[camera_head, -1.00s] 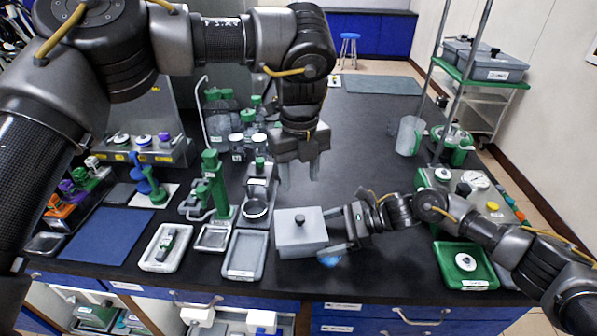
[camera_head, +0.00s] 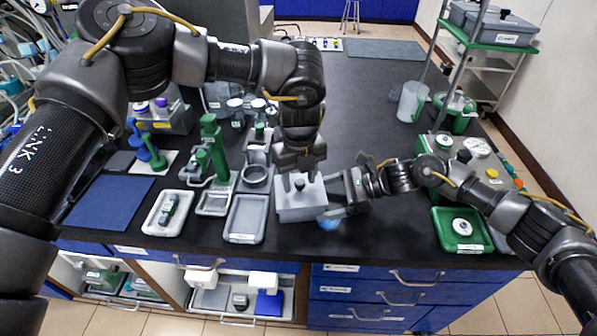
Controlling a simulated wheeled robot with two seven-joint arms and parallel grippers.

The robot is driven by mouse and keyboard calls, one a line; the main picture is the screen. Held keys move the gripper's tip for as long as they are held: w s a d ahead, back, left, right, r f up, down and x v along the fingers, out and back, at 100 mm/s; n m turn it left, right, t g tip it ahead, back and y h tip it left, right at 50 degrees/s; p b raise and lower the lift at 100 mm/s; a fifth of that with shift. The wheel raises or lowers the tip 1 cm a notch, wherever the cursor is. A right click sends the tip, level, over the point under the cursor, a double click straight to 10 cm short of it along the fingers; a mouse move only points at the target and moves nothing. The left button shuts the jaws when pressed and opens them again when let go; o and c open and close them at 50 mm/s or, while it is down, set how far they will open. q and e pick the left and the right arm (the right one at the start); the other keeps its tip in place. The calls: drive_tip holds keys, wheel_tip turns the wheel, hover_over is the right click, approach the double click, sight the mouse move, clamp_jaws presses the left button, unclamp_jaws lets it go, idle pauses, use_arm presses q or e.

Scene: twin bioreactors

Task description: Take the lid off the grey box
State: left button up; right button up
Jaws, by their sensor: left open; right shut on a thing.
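The grey box (camera_head: 301,212) stands on the black bench with its lid (camera_head: 312,195) on. The lid has a dark round knob (camera_head: 299,184) on top. My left gripper (camera_head: 298,182) points down over the lid from behind, open, with its fingertips around or just behind the knob; I cannot tell whether they touch it. My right gripper (camera_head: 335,207) comes in from the right and is shut on the box's right side.
A grey tray (camera_head: 246,219) stands just left of the box, with a white tray (camera_head: 168,212) and a green stand (camera_head: 214,150) farther left. A blue round thing (camera_head: 329,224) lies by the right gripper. A green tray (camera_head: 459,229) is at the right.

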sight(300, 182)
use_arm(q)
drive_tip(key=shift+d, duration=0.1)
clamp_jaws()
idle(0.4)
drive_tip(key=shift+r, duration=0.2)
drive_tip(key=shift+r, duration=0.95)
drive_tip(key=shift+r, duration=2)
use_arm(e)
drive_tip(key=o, duration=1.1)
